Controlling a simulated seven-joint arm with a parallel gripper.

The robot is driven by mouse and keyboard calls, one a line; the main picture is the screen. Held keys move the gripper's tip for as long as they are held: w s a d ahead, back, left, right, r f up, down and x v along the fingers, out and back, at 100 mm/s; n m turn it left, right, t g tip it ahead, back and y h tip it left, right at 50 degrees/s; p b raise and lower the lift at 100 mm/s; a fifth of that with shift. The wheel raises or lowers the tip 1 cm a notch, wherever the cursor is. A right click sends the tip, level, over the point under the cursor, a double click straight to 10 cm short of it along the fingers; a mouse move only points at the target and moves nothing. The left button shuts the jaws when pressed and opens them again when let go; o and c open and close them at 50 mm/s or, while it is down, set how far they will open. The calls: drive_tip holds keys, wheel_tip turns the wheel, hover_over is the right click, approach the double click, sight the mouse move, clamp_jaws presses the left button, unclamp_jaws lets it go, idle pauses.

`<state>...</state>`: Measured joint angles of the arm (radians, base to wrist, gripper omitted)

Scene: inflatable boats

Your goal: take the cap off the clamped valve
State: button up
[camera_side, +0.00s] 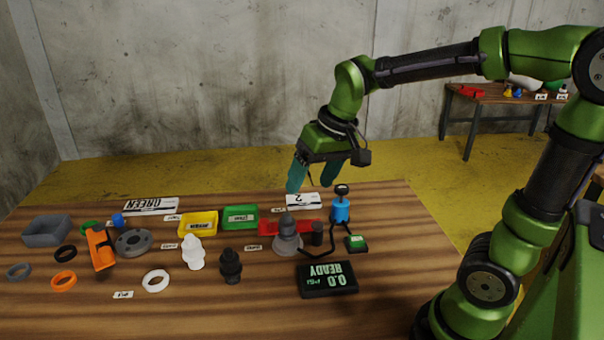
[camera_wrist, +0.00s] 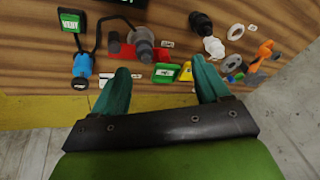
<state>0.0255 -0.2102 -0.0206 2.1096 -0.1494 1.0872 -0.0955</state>
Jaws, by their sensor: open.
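My gripper (camera_side: 310,188) is open and empty, raised above the back of the table. In the wrist view its two teal fingers (camera_wrist: 160,66) stand wide apart with nothing between their tips. A grey domed valve (camera_side: 287,236) stands upright beside a red block (camera_side: 270,227); the valve also shows in the wrist view (camera_wrist: 143,44). I cannot tell whether the red block clamps it, or where its cap parts from its body. An orange clamp-like piece (camera_side: 101,249) lies at the left beside a grey disc (camera_side: 133,243) and a small blue piece (camera_side: 118,220).
A blue pump (camera_side: 340,209) with a black hose stands at the right, near a display (camera_side: 326,280) reading READY. Yellow (camera_side: 198,224) and green (camera_side: 240,217) trays sit mid-table. Loose rings lie left.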

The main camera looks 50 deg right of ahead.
sight(286, 214)
drive_tip(key=w+d+n+g+h, duration=0.15)
drive_tip(key=w+d+g, duration=0.25)
drive_tip(key=w, duration=0.6)
drive_tip(key=shift+n, duration=0.45)
wheel_tip(286, 214, down, 11)
drive_tip(key=shift+d+f, duration=0.15)
drive_tip(key=shift+f, duration=0.05)
drive_tip(key=shift+w+f, duration=0.15)
drive_tip(key=shift+f, duration=1.3)
drive_tip(key=shift+w+f, duration=0.1)
drive_tip(key=shift+f, duration=1.35)
drive_tip(key=c, duration=1)
